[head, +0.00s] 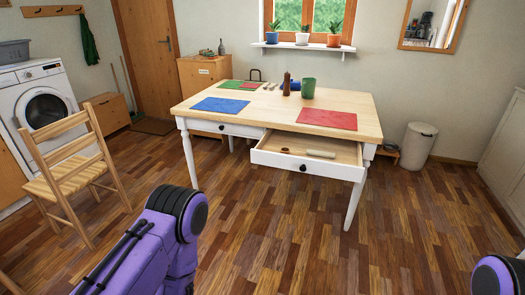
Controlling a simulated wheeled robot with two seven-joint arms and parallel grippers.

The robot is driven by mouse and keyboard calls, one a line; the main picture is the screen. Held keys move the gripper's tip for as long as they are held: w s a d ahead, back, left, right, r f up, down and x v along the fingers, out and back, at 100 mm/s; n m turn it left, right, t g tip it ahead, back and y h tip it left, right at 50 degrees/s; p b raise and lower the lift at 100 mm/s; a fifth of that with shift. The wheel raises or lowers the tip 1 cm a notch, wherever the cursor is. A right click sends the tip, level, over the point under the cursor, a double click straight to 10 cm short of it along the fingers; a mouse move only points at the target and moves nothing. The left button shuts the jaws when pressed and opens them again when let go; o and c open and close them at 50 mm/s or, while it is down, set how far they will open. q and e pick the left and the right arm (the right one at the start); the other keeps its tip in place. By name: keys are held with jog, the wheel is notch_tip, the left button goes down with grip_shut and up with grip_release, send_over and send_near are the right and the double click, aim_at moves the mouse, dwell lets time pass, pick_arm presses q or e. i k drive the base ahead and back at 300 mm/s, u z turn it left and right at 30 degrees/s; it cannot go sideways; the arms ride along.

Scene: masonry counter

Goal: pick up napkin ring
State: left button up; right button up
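A small brown object (285,150), which may be the napkin ring, lies in the left part of the open drawer (268,159) of a table (361,101). It is too small to tell its shape for sure. A pale rolled or cylindrical item (320,154) lies to its right in the same drawer. Purple parts of my arms show at the bottom left and bottom right. Neither of my grippers is in view.
The tabletop holds a blue mat (220,104), red mat (328,119), brown mill (286,84) and green cup (308,88). A wooden chair (66,170) stands left, a bin (417,146) right. The floor before the drawer is clear.

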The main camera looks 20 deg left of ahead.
aim_at(283, 150)
jog(key=u, duration=0.4)
jog(key=i, duration=1.5)
jog(key=z, duration=0.8)
